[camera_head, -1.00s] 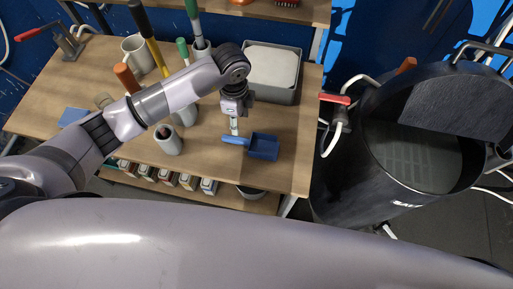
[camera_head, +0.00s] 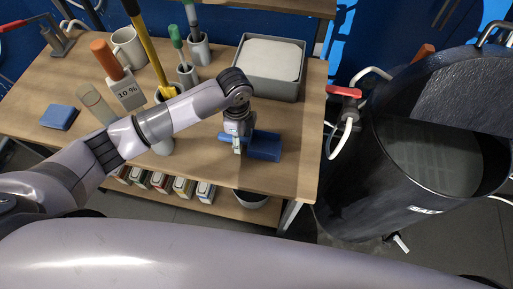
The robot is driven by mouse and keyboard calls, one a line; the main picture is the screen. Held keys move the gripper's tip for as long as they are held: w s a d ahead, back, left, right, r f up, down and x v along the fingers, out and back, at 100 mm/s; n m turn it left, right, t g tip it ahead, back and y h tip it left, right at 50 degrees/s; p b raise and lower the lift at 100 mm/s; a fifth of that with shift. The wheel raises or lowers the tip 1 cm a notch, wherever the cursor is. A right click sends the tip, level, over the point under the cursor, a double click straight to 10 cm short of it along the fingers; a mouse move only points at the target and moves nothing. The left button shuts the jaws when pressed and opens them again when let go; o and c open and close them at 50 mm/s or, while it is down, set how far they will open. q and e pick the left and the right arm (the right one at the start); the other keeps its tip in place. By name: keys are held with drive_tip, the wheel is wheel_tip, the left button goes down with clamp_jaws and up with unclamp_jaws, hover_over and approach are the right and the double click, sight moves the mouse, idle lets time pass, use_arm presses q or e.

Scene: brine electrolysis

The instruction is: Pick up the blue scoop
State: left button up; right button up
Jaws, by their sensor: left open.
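The blue scoop (camera_head: 264,147) lies on the wooden table near its front right part, with its pan to the right and its handle pointing left. My left gripper (camera_head: 238,147) points down over the handle side of the scoop and hides part of it. The gripper is open. I cannot tell whether its fingers touch the handle. My right gripper is not in view.
A grey tub (camera_head: 268,86) with a white top stands behind the scoop. Cups with tools, a white mug (camera_head: 128,47) and a blue block (camera_head: 59,117) stand to the left on the table (camera_head: 210,170). A large black tank (camera_head: 360,195) stands to the right.

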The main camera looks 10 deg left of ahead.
use_arm(q)
drive_tip(key=shift+f, duration=0.2)
drive_tip(key=shift+c, duration=0.5)
clamp_jaws()
